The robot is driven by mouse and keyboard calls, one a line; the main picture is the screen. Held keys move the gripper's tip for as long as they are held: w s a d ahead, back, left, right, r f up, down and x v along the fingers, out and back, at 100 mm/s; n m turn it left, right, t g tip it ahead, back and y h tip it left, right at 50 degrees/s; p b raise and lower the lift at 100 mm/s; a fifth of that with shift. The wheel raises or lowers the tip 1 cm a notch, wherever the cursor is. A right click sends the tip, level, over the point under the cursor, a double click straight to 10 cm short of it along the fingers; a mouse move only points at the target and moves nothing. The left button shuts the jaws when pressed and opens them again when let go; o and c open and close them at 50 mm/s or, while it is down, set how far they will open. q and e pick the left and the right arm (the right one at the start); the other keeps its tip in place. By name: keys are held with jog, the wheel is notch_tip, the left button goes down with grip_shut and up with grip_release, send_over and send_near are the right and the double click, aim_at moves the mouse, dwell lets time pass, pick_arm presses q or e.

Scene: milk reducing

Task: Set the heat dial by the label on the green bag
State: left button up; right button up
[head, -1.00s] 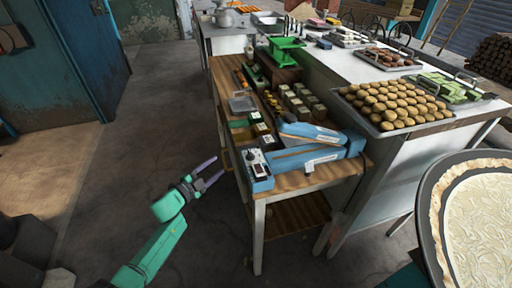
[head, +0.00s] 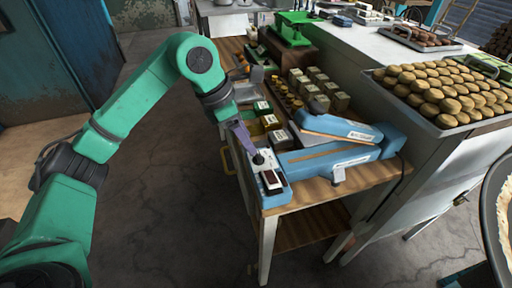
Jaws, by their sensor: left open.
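A blue sealer (head: 325,160) with a raised arm lies on the near end of the wooden bench. Its white control panel (head: 268,171) is at the left end, with a small dark round dial (head: 258,159) and a dark red switch below it. My left gripper (head: 252,151) reaches down from the left; its purple fingers are open, with the tips at the dial. I cannot tell whether they touch it. A small dark green pack with a white label (head: 262,107) stands in a row behind the panel; its print is too small to read. My right gripper is not in view.
Several labelled packs and small jars fill the bench behind the sealer. A green scale (head: 295,26) stands farther back. A tray of round brown buns (head: 440,118) is on the counter at right. Open floor (head: 165,205) lies left of the bench.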

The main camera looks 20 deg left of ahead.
aim_at(258, 154)
pick_arm(q)
jog(key=x, duration=0.4)
jog(key=shift+w+d+f+p, duration=0.1)
jog(key=shift+d+f+p, duration=0.05)
jog(key=shift+f+p, duration=0.25)
jog(key=shift+d+f, duration=0.15)
jog(key=shift+f, duration=0.15)
jog(key=shift+c, duration=0.9)
grip_shut()
jog(key=shift+w, duration=0.1)
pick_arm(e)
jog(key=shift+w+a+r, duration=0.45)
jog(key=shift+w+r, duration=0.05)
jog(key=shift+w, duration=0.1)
